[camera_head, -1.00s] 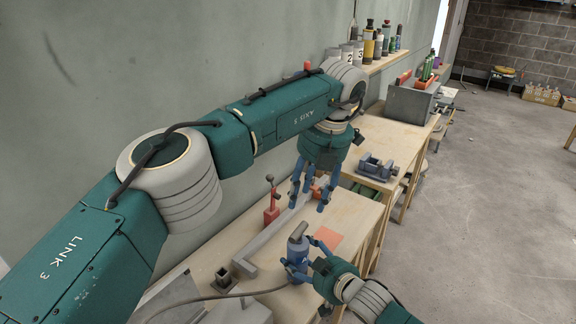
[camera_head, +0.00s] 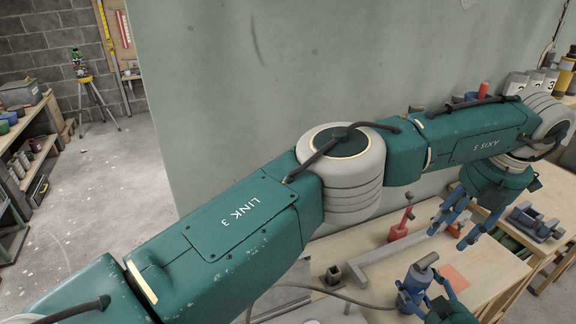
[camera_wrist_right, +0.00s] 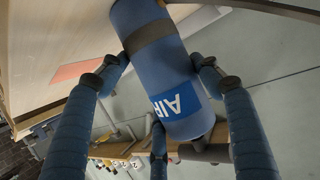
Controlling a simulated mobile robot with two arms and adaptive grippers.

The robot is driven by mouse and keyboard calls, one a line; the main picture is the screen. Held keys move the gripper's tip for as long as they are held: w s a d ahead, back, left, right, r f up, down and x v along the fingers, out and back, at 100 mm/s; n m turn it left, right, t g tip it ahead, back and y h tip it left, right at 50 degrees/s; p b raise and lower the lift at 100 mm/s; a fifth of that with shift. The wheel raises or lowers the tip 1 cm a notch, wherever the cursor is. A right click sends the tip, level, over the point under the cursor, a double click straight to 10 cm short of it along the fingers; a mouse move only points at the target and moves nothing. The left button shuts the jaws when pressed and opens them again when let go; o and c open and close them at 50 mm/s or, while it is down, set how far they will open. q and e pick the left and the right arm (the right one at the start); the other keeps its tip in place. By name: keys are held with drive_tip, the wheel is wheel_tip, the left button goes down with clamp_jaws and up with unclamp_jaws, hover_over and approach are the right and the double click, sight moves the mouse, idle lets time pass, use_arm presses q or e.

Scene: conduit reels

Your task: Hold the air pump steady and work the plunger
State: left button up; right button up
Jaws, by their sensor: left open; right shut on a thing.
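The air pump (camera_head: 414,283) is a blue cylinder with a grey handle (camera_head: 427,261) on top. It stands on the wooden bench at the lower right of the head view. In the right wrist view the pump (camera_wrist_right: 158,62) shows a dark band and a label reading "AIR". My right gripper (camera_wrist_right: 163,68) is shut around the pump's body; in the head view it is partly cut off at the bottom edge.
A hose (camera_head: 340,296) runs left from the pump.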

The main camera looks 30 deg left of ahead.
sight(424, 260)
use_arm(q)
drive_tip(key=a+f, duration=0.1)
drive_tip(key=f, duration=0.6)
drive_tip(key=a+f, duration=0.1)
drive_tip(key=f, duration=0.3)
drive_tip(key=shift+w+a, duration=0.15)
drive_tip(key=shift+a, duration=0.15)
clamp_jaws()
